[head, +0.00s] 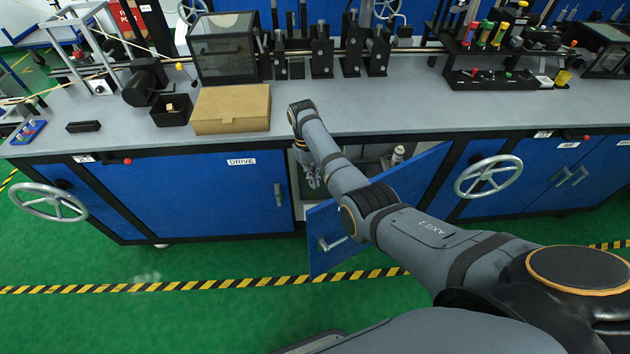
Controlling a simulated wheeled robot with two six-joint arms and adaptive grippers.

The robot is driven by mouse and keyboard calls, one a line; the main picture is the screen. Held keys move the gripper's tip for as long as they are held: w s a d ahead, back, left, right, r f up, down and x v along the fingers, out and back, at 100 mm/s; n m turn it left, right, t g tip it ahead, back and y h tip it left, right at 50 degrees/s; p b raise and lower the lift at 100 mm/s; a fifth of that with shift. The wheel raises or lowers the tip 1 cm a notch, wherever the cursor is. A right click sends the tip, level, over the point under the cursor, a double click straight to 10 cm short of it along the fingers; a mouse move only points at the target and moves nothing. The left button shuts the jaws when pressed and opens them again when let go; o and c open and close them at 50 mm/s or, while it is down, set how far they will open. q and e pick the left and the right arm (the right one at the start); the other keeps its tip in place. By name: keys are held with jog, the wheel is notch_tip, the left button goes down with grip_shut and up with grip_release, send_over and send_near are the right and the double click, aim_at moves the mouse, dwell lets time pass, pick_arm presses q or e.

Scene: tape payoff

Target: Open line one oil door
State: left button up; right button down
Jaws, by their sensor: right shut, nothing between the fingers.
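A blue cabinet door (322,222) under the bench stands swung outward into the aisle, hinged at its right side. Its metal handle (333,243) is on its outer face near the free edge. I cannot read a label that says which line it belongs to. The opening behind it shows a pale interior and a small bottle-like item (397,155). My right arm reaches over the door, and my right gripper (313,179) points down at the left of the opening, behind the door, shut and empty. The arm hides part of the opening and door. My left gripper is out of view.
A shut blue door labelled DRIVE (225,195) is to the left. Handwheels (488,176) (48,201) stick out from the bench front. A cardboard box (231,108) lies on the worktop (350,115). The green floor in front is clear, crossed by a black-and-yellow stripe.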

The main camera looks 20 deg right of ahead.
aim_at(323, 205)
jog(key=s+f+p, duration=0.1)
jog(key=f, duration=0.1)
jog(key=s+f, duration=0.2)
jog(key=s+d+f+p, duration=0.1)
jog(key=s+f, duration=0.1)
jog(key=f, duration=0.1)
jog(key=shift+s+p, duration=0.15)
jog(key=shift+p, duration=0.15)
jog(key=shift+f, duration=0.1)
